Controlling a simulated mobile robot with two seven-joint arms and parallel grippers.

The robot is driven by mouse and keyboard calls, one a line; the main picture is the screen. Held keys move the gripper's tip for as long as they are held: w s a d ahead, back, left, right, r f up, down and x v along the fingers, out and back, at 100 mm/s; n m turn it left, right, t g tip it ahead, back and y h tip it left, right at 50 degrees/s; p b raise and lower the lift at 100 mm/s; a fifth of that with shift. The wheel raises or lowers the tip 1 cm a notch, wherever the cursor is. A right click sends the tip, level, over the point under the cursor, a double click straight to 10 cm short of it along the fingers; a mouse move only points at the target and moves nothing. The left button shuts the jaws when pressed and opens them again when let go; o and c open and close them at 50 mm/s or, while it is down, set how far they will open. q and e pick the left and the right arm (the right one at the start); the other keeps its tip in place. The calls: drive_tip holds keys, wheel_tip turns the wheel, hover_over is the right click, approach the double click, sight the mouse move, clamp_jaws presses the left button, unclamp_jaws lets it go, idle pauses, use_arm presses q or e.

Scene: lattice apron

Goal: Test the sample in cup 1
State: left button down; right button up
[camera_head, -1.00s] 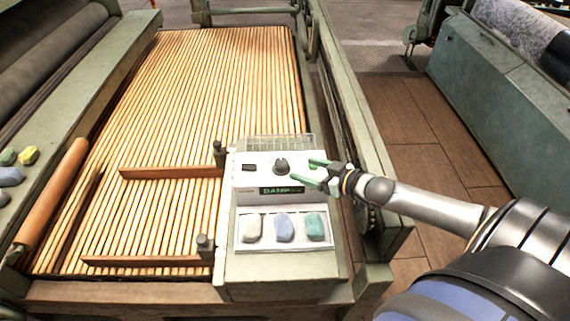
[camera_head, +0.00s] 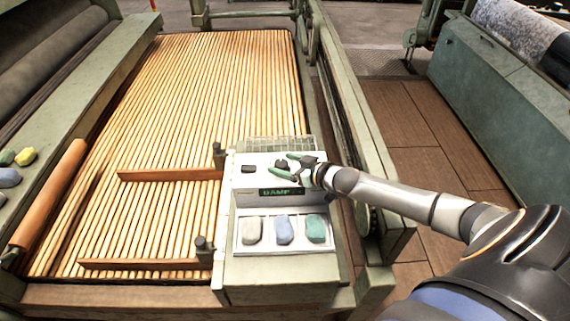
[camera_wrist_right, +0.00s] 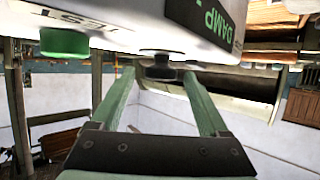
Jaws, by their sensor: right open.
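The tester box (camera_head: 282,262) stands at the corner of the slatted bed. Its dark display (camera_head: 281,191) reads DAMP. A dark knob (camera_wrist_right: 160,68) is on its top panel. In the wrist view it shows between my open right fingertips (camera_wrist_right: 160,78); whether they touch it I cannot tell. In the head view my right gripper (camera_head: 284,165) partly hides the knob. A green button (camera_wrist_right: 64,43) beside the word TEST shows in the wrist view. A white tray in front holds a whitish (camera_head: 252,230), a blue (camera_head: 284,229) and a green lump (camera_head: 316,228). No cup numbers are readable.
A clear-walled rack (camera_head: 265,143) lines the box's back edge. Two wooden bars (camera_head: 170,174) lie across the slatted bed (camera_head: 200,90). A green rail (camera_head: 350,110) runs along the right. More coloured lumps (camera_head: 25,156) sit at the far left.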

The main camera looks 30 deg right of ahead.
clamp_jaws()
idle(0.6)
